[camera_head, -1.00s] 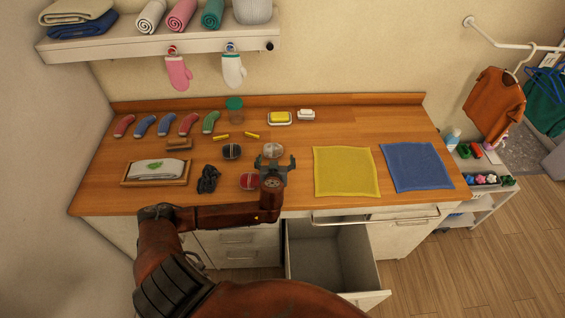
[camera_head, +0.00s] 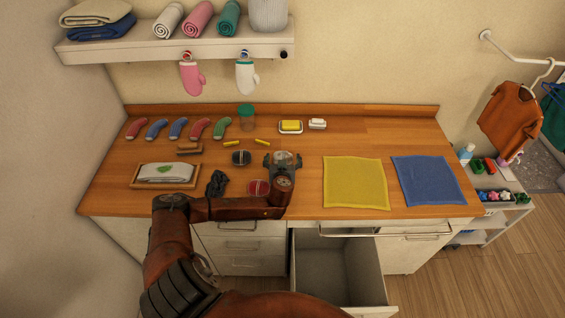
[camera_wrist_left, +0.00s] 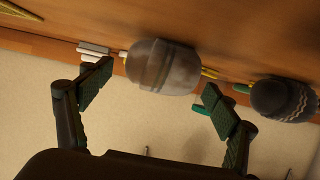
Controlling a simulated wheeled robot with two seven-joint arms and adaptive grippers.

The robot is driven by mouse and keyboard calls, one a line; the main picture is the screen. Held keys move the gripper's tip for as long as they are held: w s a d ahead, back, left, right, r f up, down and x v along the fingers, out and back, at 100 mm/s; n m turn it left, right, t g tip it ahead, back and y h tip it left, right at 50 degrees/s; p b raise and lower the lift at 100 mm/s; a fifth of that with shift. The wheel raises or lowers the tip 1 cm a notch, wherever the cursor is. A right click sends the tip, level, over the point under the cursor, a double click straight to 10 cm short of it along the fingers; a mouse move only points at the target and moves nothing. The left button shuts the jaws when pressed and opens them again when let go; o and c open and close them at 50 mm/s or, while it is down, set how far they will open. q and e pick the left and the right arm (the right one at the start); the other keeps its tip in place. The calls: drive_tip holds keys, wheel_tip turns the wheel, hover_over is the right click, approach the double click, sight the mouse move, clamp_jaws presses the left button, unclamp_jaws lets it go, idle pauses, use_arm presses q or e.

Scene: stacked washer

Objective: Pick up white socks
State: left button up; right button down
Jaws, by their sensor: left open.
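The white socks (camera_head: 284,155) are a pale grey-white rolled ball on the wooden counter, partly hidden by my left gripper in the head view. In the left wrist view the ball (camera_wrist_left: 163,66) shows ahead of the fingertips, roughly in line with the gap between them. My left gripper (camera_head: 282,163) is open and empty; its spread fingers (camera_wrist_left: 158,92) also show in the wrist view. A dark sock ball (camera_head: 241,157) sits to the left of the white one, and a red ball (camera_head: 258,187) lies nearer the counter's front. My right gripper is out of view.
The dark ball (camera_wrist_left: 285,100) shows beside the white one in the wrist view. Behind are a green-lidded jar (camera_head: 247,118) and a soap dish (camera_head: 290,127). Yellow (camera_head: 355,183) and blue (camera_head: 428,181) cloths lie to the right. An open drawer (camera_head: 335,265) juts out below.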

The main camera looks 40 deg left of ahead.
use_arm(q)
drive_tip(key=shift+x, duration=0.75)
